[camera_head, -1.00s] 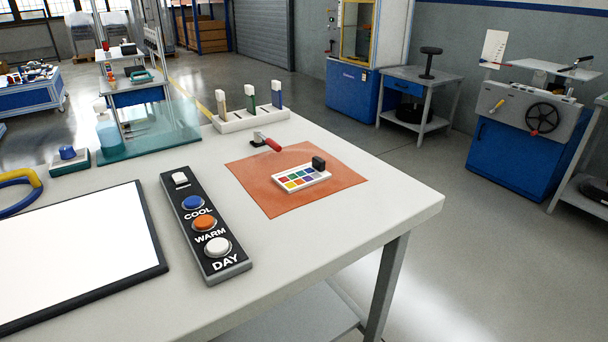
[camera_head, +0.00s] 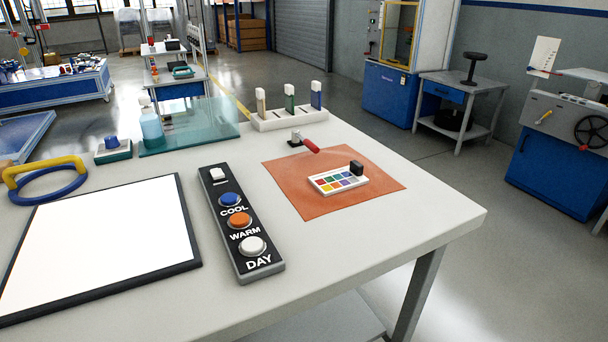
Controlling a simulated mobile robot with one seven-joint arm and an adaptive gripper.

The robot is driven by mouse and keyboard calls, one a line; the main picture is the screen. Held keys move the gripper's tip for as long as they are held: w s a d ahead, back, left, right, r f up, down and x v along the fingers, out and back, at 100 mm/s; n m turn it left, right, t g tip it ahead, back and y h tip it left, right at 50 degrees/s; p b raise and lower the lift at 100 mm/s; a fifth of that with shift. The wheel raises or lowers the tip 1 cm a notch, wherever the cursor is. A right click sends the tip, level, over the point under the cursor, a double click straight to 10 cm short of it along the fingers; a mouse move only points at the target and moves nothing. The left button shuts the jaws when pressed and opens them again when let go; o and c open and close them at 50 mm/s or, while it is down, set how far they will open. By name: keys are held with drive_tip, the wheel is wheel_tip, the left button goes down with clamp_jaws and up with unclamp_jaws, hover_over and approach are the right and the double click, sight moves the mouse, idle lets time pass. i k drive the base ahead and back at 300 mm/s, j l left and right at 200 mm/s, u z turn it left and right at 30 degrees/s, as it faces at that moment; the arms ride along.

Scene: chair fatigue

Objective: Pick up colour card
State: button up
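The colour card (camera_head: 332,185) is a small white block with several coloured squares in two rows. A black knob-like grip (camera_head: 357,168) stands at its right end. The card lies flat on an orange-brown mat (camera_head: 310,207) on the right part of the grey-white table (camera_head: 340,255). My gripper is not in view, and nothing touches or covers the card.
A red-handled tool (camera_head: 309,145) lies at the mat's back edge. Left of the mat is a button panel (camera_head: 240,225) marked COOL, WARM and DAY, then a white light panel (camera_head: 100,242). Behind stands a white rack (camera_head: 292,120) with three upright pieces. The table's front right is clear.

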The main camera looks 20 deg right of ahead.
sight(329, 184)
drive_tip(key=l+u, duration=0.5)
drive_tip(key=l, duration=1.1)
drive_tip(key=k+l+u, duration=0.1)
drive_tip(key=l, duration=0.3)
drive_tip(key=k+l+u, duration=0.1)
drive_tip(key=l, duration=0.3)
drive_tip(key=k+l, duration=0.1)
drive_tip(key=l, duration=0.45)
drive_tip(key=k+l, duration=0.1)
drive_tip(key=l, duration=0.45)
drive_tip(key=k+l, duration=0.1)
drive_tip(key=l, duration=0.45)
drive_tip(key=k+l, duration=0.1)
drive_tip(key=l, duration=0.45)
drive_tip(key=i+j, duration=0.1)
drive_tip(key=j, duration=0.55)
drive_tip(key=i+j, duration=0.05)
